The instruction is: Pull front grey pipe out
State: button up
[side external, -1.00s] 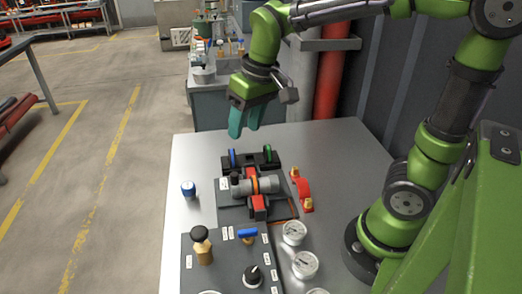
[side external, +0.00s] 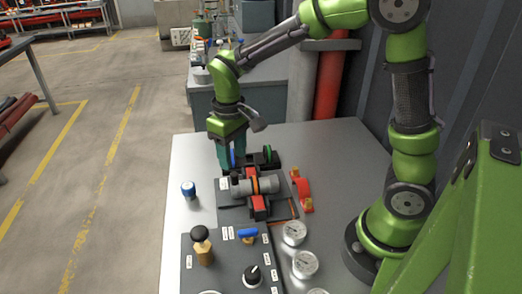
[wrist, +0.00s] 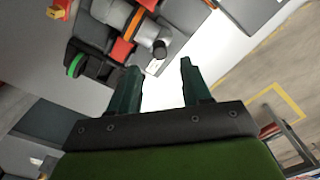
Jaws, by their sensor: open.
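A grey pipe (side external: 268,184) with an orange ring lies across a dark plate on the bench, with red blocks beside it. In the wrist view the grey pipe (wrist: 109,11) is at the top, the orange ring beside it, and a black-ended stub (wrist: 160,49) nearest my fingers. My gripper (side external: 225,164) points down near the left end of the pipe, behind it and beside the blue disc. In the wrist view my gripper (wrist: 158,75) is open, with nothing between its two fingers. The fingers appear apart from the pipe. I cannot tell their height.
A black holder with a blue disc and a green disc (side external: 267,154) stands behind the pipe. A red part (side external: 303,188) is to the right, a blue cap (side external: 188,189) to the left. The control panel (side external: 218,270) and gauges (side external: 294,233) are in front. Bare bench lies back right.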

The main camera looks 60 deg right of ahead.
aim_at(233, 174)
notch_tip(233, 174, down, 6)
jog(key=shift+c, duration=0.3)
grip_shut()
dwell(0.3)
